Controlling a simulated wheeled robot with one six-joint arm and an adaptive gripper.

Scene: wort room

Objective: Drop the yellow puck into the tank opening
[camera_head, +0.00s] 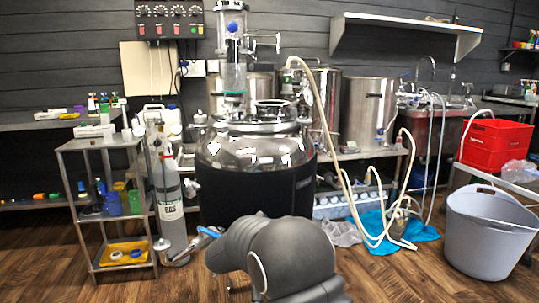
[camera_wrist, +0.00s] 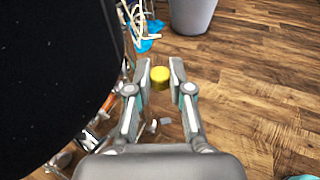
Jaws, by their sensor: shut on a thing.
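The yellow puck (camera_wrist: 160,77) is between the two fingertips of my gripper (camera_wrist: 160,80) in the wrist view. My gripper is shut on it and holds it above the wooden floor. The tank (camera_head: 258,165) is the large shiny steel vessel with a dark lower body in the middle of the head view. Its opening (camera_head: 275,110) is the round metal neck on top, seen from the side, so its inside is hidden. In the wrist view a dark curved surface, likely the tank's body (camera_wrist: 50,60), fills the left side. In the head view my arm hides the gripper and puck.
A metal shelf cart (camera_head: 108,205) and a grey gas cylinder (camera_head: 168,190) stand left of the tank. Hoses (camera_head: 350,195) hang down to a blue cloth at its right. A grey bucket (camera_head: 489,235) and red crate (camera_head: 490,144) are at the right. Open floor lies in front.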

